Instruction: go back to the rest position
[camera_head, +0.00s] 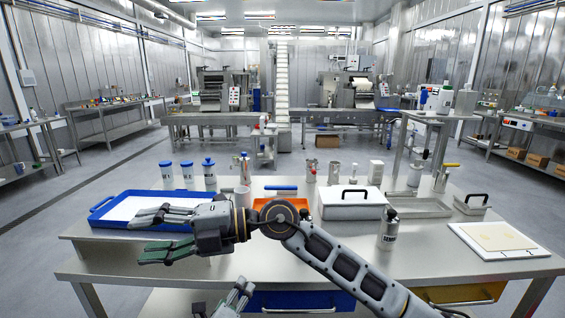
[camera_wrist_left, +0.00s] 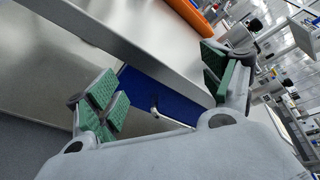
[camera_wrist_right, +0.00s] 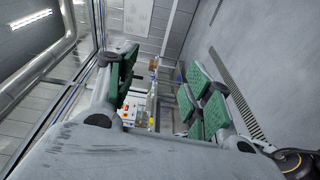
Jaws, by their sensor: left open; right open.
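My right gripper (camera_head: 150,234) reaches across from the right over the left part of the steel table, in front of the blue tray (camera_head: 108,222). Its green-padded fingers are apart and nothing is between them, as the right wrist view (camera_wrist_right: 158,100) also shows. My left gripper (camera_head: 217,301) is low in front of the table's front edge, partly cut off by the bottom of the head view. In the left wrist view (camera_wrist_left: 160,98) its fingers are wide apart and empty, with a blue drawer front (camera_wrist_left: 155,92) behind them.
The steel table (camera_head: 455,268) holds a white lidded box (camera_head: 345,207), an orange tray (camera_head: 262,203), blue-capped containers (camera_head: 187,178), a grey bottle (camera_head: 389,232) and a white board (camera_head: 492,242). My right forearm passes over the table's middle. The floor to the left is clear.

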